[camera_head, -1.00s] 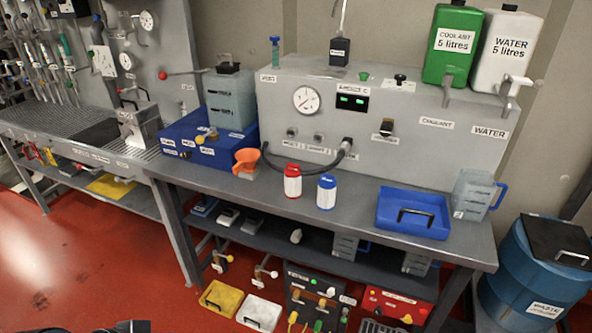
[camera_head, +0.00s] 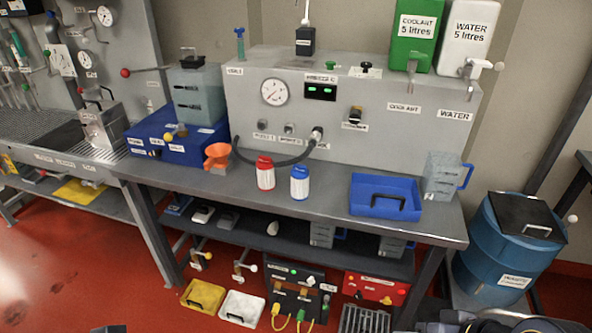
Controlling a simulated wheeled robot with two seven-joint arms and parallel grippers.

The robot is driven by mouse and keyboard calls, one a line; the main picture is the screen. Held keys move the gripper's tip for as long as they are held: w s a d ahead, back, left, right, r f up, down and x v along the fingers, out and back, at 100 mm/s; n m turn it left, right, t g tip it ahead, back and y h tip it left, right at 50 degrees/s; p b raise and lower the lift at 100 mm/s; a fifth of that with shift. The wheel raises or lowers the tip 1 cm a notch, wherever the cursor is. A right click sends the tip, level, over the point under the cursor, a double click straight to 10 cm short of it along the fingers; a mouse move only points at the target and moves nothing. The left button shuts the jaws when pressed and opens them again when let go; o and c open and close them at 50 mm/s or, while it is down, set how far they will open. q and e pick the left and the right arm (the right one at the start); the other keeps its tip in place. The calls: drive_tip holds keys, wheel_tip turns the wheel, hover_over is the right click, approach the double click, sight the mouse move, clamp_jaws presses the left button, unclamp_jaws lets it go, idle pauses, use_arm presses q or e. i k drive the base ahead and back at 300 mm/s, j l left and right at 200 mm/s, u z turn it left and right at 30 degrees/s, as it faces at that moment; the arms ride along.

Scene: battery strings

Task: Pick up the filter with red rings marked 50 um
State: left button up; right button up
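A white filter with red rings (camera_head: 265,174) stands upright on the grey workbench (camera_head: 330,205). A white filter with blue rings (camera_head: 300,183) stands upright just to its right, with a small gap. The markings on both are too small to read. Neither of my grippers can be made out. Only dark parts that look like mine show at the bottom edge, low left and low right, well apart from the filters.
A blue tray (camera_head: 386,197) and a clear jug (camera_head: 443,178) stand to the right. A blue waste drum (camera_head: 507,250) stands beside the bench. The bench front is clear.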

sight(265, 175)
drive_tip(key=z, duration=0.5)
drive_tip(key=j+z, duration=0.15)
drive_tip(key=z, duration=0.3)
drive_tip(key=i+j+z, duration=0.1)
drive_tip(key=j+z, duration=0.15)
drive_tip(key=z, duration=0.2)
drive_tip(key=j+z, duration=0.15)
drive_tip(key=z, duration=0.35)
drive_tip(key=j+z, duration=0.2)
drive_tip(key=z, duration=0.25)
drive_tip(key=k+j+z, duration=0.2)
drive_tip(key=j, duration=0.2)
drive_tip(key=k+j+z, duration=0.15)
drive_tip(key=j, duration=0.25)
drive_tip(key=k+j+z, duration=0.2)
drive_tip(key=j, duration=0.15)
drive_tip(key=k+j+z, duration=0.2)
drive_tip(key=j, duration=0.15)
drive_tip(key=k+j, duration=0.15)
drive_tip(key=j, duration=0.15)
drive_tip(key=k+j, duration=0.15)
drive_tip(key=j, duration=0.15)
